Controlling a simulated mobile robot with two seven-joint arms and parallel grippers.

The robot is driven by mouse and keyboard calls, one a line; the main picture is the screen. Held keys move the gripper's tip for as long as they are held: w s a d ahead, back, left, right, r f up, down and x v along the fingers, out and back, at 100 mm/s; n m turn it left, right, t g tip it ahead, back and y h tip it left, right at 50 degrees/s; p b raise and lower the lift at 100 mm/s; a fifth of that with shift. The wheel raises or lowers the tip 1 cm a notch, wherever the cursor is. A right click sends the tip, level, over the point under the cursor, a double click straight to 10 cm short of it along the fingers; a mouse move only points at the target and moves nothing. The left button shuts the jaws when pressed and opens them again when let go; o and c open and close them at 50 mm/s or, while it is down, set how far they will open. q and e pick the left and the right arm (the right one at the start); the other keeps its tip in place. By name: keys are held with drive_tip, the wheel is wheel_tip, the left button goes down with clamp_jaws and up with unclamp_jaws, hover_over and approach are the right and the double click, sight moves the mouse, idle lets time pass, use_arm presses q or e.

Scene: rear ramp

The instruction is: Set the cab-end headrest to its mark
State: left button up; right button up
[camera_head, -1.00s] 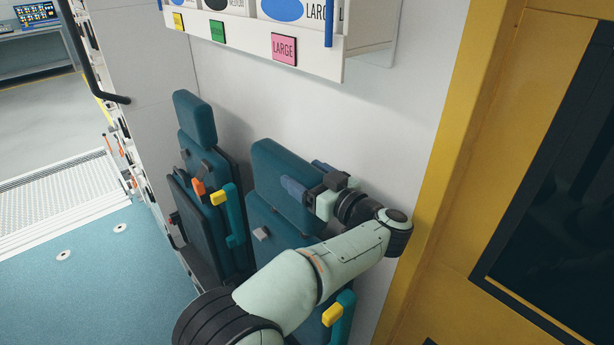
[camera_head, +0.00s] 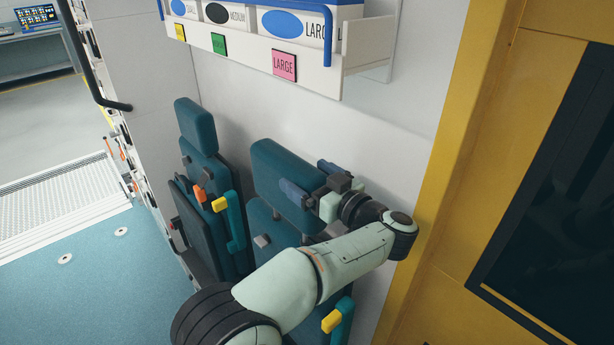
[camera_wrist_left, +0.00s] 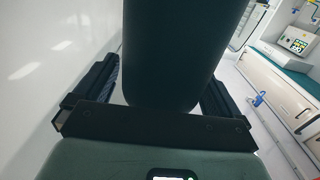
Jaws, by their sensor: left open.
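The right seat's teal headrest (camera_head: 280,178) stands on posts above its backrest, with a gap between them. It is the one nearer the yellow frame; no height mark can be made out. My left gripper (camera_head: 315,182) is at the headrest's right side, its fingers straddling the headrest. In the left wrist view the dark headrest (camera_wrist_left: 172,50) fills the space between the spread fingers; whether they touch it is unclear. A small grey knob (camera_head: 262,240) shows on the right seat's upper left. My right gripper is out of view.
The left seat, with its own headrest (camera_head: 196,126), stands close by; its yellow-tipped lever (camera_head: 219,204) juts out. A shelf with labelled bins (camera_head: 284,66) overhangs above. A yellow door frame (camera_head: 455,140) borders the right. The blue floor (camera_head: 110,290) at left is clear.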

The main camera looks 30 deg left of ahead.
use_arm(q)
drive_tip(key=v, duration=1.2)
drive_tip(key=shift+d+b, duration=0.25)
drive_tip(key=shift+b, duration=0.1)
drive_tip(key=shift+s, duration=0.1)
